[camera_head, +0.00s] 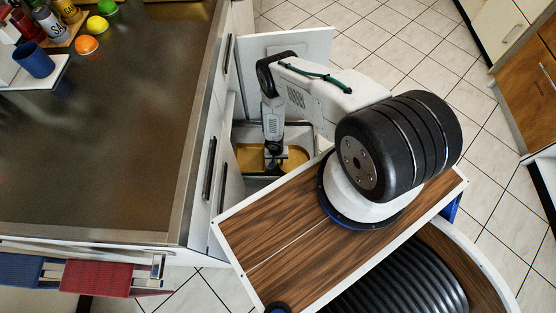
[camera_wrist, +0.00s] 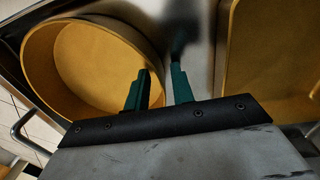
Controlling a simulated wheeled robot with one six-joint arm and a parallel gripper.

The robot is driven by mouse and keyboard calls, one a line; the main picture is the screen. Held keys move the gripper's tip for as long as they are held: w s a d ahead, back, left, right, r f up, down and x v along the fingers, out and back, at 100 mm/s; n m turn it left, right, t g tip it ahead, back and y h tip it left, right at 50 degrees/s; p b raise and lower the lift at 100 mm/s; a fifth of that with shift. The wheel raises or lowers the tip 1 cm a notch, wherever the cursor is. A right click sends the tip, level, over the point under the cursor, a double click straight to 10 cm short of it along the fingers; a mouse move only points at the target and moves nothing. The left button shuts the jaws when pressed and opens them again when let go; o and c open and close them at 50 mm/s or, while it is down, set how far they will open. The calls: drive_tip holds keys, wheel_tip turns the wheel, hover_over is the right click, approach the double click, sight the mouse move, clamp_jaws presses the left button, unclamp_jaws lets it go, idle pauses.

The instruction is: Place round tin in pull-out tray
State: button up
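The round tin (camera_wrist: 85,60) is yellow, open-topped and fills the left of the wrist view. My gripper (camera_wrist: 160,85) has two dark green fingers standing apart. One finger is over the inside of the tin and the other is outside, with the tin's near wall between them and some gap showing. In the head view my gripper (camera_head: 274,158) reaches down into the pull-out tray (camera_head: 300,132), a grey-sided box beside the counter. Yellow surfaces show there on both sides of the gripper. The tin's base is hidden, so its contact with the tray floor cannot be told.
A second yellow, straight-sided container (camera_wrist: 275,50) is close on the right in the wrist view. The counter (camera_head: 110,130) with drawer handles stands left of the tray. A white front panel (camera_head: 310,45) rises behind my arm. Tiled floor lies open at upper right.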

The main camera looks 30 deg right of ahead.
drive_tip(key=shift+r, duration=0.1)
wheel_tip(320, 180, up, 8)
drive_tip(key=shift+a+f, duration=0.2)
drive_tip(key=shift+f, duration=0.05)
idle(0.7)
